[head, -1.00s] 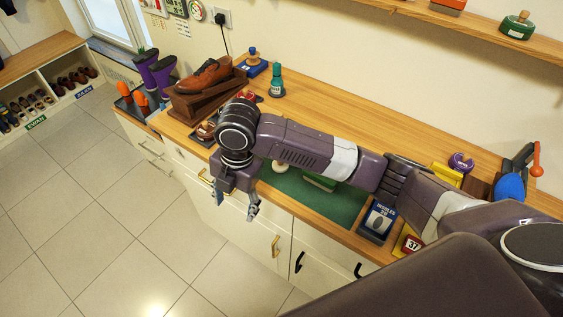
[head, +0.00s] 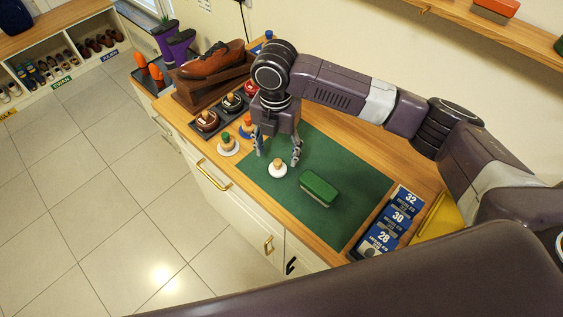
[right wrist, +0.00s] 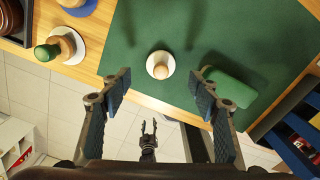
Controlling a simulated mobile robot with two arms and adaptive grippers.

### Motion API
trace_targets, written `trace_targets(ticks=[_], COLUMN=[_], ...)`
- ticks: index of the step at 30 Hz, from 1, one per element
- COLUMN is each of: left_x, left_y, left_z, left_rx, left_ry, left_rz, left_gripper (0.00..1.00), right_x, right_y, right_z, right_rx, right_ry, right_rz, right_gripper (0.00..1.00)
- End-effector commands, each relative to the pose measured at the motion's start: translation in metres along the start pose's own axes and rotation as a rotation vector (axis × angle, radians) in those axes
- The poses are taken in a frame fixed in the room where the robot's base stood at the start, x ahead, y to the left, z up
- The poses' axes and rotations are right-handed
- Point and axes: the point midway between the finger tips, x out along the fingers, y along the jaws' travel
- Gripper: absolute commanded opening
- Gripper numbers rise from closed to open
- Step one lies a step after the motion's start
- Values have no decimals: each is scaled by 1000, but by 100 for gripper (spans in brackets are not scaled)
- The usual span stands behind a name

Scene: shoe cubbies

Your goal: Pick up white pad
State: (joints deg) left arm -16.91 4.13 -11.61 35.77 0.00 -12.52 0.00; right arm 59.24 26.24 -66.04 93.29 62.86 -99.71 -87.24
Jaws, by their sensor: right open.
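A round white pad with a wooden knob (head: 277,169) lies on the green mat (head: 345,225). The white pad also shows in the right wrist view (right wrist: 160,65), ahead of and between the fingers. My right gripper (head: 277,155) is open and empty, pointing down above the pad, its fingers apart on either side of the knob in the head view. A second white disc with a green-topped knob (head: 228,147) stands on the wood left of the mat. My left gripper (right wrist: 148,128) shows small at the bottom of the right wrist view, its fingers apart.
A green block-shaped brush (head: 318,188) lies on the mat right of the pad. A blue disc with an orange knob (head: 247,125), dark round tins (head: 207,121) and a brown shoe on a stand (head: 213,62) are left and behind. Blue numbered cards (head: 397,218) stand at the right.

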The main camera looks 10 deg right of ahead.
Motion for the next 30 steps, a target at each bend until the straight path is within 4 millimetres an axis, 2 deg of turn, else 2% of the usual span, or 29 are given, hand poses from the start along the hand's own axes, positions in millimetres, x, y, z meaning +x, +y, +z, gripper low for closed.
trace_targets(ticks=[3,7,10,14,20,30], left_x=[-9,-20,-21,-21,-20,-20], left_y=[-12,-17,-16,-11,1,-3], left_z=[12,18,18,14,2,2], left_rx=[2,2,2,0,-2,1], left_ry=[-18,-29,-29,-23,-6,-6], left_rz=[-13,-19,-18,-13,1,-3], left_gripper=[40,40,40,40,40,40], right_x=[12,32,46,54,55,55], right_y=[-2,-3,-3,-2,-2,-2], right_z=[0,1,1,2,2,2], right_rx=[3,2,3,1,1,2], right_ry=[2,2,1,-2,-2,-2], right_rz=[-3,-4,-3,0,0,0], right_gripper=[56,56,56,56,55,19])
